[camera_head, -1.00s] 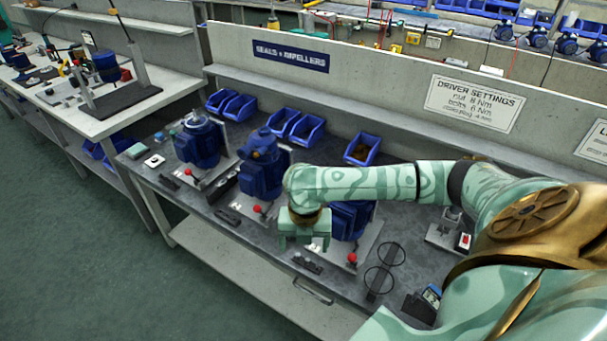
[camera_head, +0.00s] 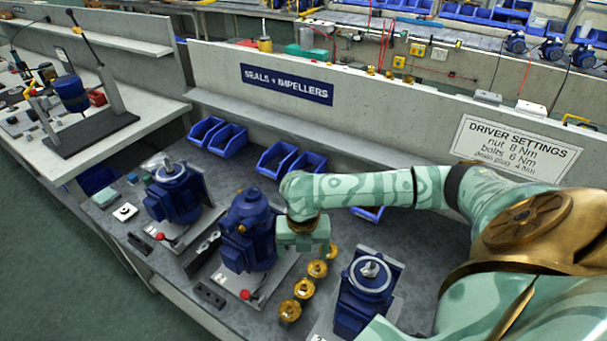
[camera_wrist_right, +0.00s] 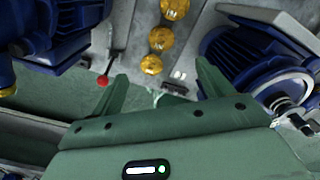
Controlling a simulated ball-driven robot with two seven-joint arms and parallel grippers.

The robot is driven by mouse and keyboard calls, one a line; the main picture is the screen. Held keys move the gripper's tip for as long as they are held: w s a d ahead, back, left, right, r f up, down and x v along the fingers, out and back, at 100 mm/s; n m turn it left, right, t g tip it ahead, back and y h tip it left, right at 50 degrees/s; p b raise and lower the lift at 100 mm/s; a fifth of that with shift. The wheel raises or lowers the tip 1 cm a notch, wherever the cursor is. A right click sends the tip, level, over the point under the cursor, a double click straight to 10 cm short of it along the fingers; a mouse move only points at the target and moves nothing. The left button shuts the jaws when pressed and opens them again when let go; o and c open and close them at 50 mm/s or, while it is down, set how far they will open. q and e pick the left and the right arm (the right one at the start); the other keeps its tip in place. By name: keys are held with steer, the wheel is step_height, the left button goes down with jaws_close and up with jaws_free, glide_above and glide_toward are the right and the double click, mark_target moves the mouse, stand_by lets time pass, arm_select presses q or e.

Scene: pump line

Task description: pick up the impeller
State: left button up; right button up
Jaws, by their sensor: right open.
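Several small round brass-coloured parts, which look like impellers (camera_head: 317,268), stand in a slanting row on the bench between two blue pumps. In the right wrist view, brass impellers (camera_wrist_right: 161,38) line up beyond the fingers. My right gripper (camera_head: 304,249) points down over the bench, close to the far end of the row. It also shows in the right wrist view (camera_wrist_right: 163,85), with its fingers apart and nothing between them. I cannot tell its exact height above the impellers. It may hide part of the row. My left gripper is not in view.
A blue pump (camera_head: 246,230) stands left of the row and another (camera_head: 369,283) to its right. A third pump (camera_head: 173,193) is farther left. Blue bins (camera_head: 277,158) line the back under the low wall (camera_head: 400,127). A red-knobbed lever (camera_wrist_right: 102,80) is near the left finger.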

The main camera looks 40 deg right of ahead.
step_height(320, 180, down, 5)
steer(key=b, duration=0.3)
glide_above(304, 287)
step_height(304, 287, down, 4)
steer(key=shift+w+f, duration=0.1)
steer(key=shift+f, duration=0.15)
steer(key=shift+a+f, duration=0.1)
steer(key=shift+f, duration=0.3)
steer(key=shift+f+b, duration=0.4)
steer(key=shift+b, duration=0.05)
steer(key=f+b, duration=0.2)
steer(key=f, duration=0.2)
steer(key=shift+d+f, duration=0.15)
steer(key=shift+d, duration=0.05)
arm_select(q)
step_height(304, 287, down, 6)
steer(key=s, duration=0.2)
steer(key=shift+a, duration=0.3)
arm_select(e)
steer(key=shift+c, duration=0.3)
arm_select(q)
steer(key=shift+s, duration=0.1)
arm_select(e)
steer(key=c, duration=1)
